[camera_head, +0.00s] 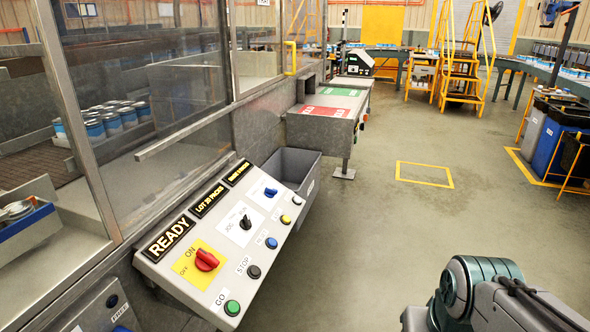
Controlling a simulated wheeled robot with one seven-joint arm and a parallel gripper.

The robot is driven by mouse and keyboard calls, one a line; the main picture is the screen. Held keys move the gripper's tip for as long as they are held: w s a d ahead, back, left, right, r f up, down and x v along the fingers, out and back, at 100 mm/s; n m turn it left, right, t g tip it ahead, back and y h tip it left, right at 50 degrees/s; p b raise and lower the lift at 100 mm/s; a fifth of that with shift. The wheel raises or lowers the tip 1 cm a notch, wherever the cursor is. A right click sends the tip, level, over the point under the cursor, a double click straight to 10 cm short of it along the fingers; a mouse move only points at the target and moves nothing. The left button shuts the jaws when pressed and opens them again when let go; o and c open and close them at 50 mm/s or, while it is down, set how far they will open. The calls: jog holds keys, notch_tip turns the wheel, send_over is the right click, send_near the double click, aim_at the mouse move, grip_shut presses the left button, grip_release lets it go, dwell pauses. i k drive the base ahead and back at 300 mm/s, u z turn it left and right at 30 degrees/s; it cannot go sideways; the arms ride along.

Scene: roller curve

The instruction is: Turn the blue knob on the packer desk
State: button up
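A sloped light grey control desk (203,228) stands at the packing machine's front, left of centre in the head view. A blue knob (270,192) sits on a white plate near its far end. The desk also carries a red switch (206,260) on a yellow plate, a black lever switch (245,222) marked JOG, and a column of buttons, including a blue one (271,243) and a green GO button (232,308). Displays read READY and LOT 20 PACKS. Part of my arm (480,295) shows at the lower right, apart from the desk. My gripper's fingers are out of view.
A grey bin (290,170) stands just behind the desk. Glass panels and a metal frame (75,110) rise on the left. A second panel (100,312) is at the lower left. Open floor (370,240) lies right of the desk. Yellow steps (462,75) stand far back.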

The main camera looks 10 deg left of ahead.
aim_at(270, 193)
jog(key=u, duration=0.2)
jog(key=i, duration=2)
jog(key=u, duration=0.25)
